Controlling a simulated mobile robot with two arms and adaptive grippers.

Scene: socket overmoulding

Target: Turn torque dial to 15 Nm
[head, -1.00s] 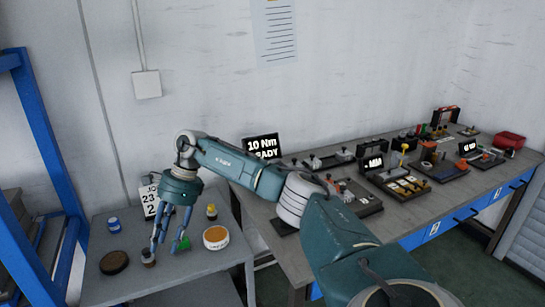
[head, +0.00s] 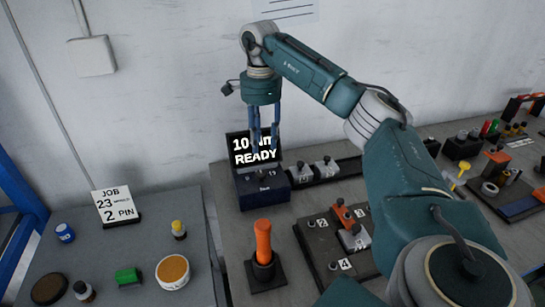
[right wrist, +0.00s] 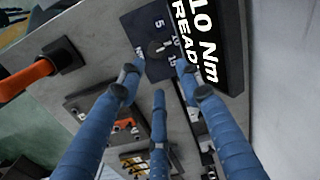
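The torque unit is a dark blue box (head: 262,188) on the bench, with a black display (head: 240,158) behind it reading "10 Nm READY". In the right wrist view, the small round dial (right wrist: 157,48) sits on the unit's top face beside the marks 5, 10 and 15. My right gripper (head: 265,140) hangs fingers down above the unit and partly covers the display text. In the right wrist view its three blue fingers (right wrist: 160,73) are spread and empty, near the dial; contact cannot be told. My left gripper is not in view.
An orange-handled tool (head: 264,243) stands in a black holder in front of the unit. Grey blocks (head: 318,168) sit close to its right, and a fixture board (head: 320,245) lies further front. A job card (head: 115,205) stands on the left side table.

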